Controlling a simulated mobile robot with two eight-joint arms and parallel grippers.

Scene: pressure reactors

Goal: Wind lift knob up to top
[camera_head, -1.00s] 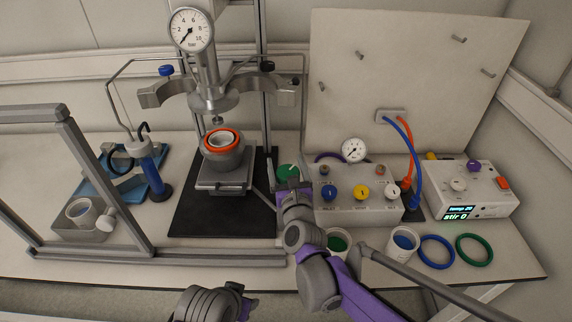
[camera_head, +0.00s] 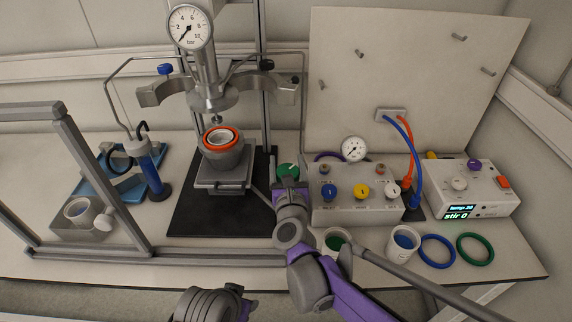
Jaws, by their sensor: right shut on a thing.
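The lift knob is a green disc with a pale mark (camera_head: 288,171), low on the stand's right side. My right gripper (camera_head: 288,182) is shut on it from the front; the wrist hides the knob's near part. The lift platform (camera_head: 222,186) carries the grey vessel with an orange ring (camera_head: 222,150). The vessel stands upright below the reactor head (camera_head: 210,100), with a clear gap between them. Part of my left arm shows at the bottom edge; its gripper is out of the picture.
The grey valve box (camera_head: 355,205) with coloured knobs stands close right of my right wrist. A stir controller (camera_head: 470,190), blue ring (camera_head: 437,252) and green ring (camera_head: 475,249) lie farther right. A grey frame (camera_head: 95,180) stands at left.

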